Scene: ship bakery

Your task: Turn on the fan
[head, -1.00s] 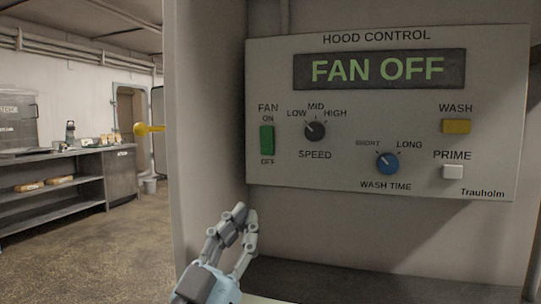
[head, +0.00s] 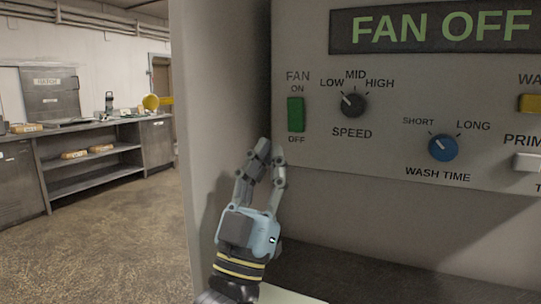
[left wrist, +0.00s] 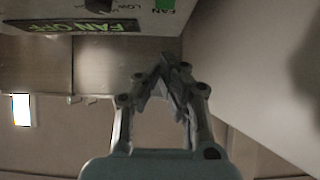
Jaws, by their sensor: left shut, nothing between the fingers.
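The hood control panel (head: 400,100) fills the upper right of the head view, and its display (head: 440,27) reads FAN OFF. The green fan switch (head: 296,114), marked ON above and OFF below, is at the panel's left side. In the left wrist view the green switch (left wrist: 165,5) is cut off at the top edge. My left gripper (head: 268,150) is shut and empty, just below and left of the switch, apart from it in the picture. Its fingertips (left wrist: 168,65) meet in the left wrist view. My right gripper is not in view.
Right of the switch are the speed knob (head: 353,104), the blue wash time knob (head: 443,147), the yellow wash button (head: 531,103) and the white prime button (head: 528,162). A wall (head: 215,110) stands close left of my gripper. Shelves and open floor (head: 110,230) lie farther left.

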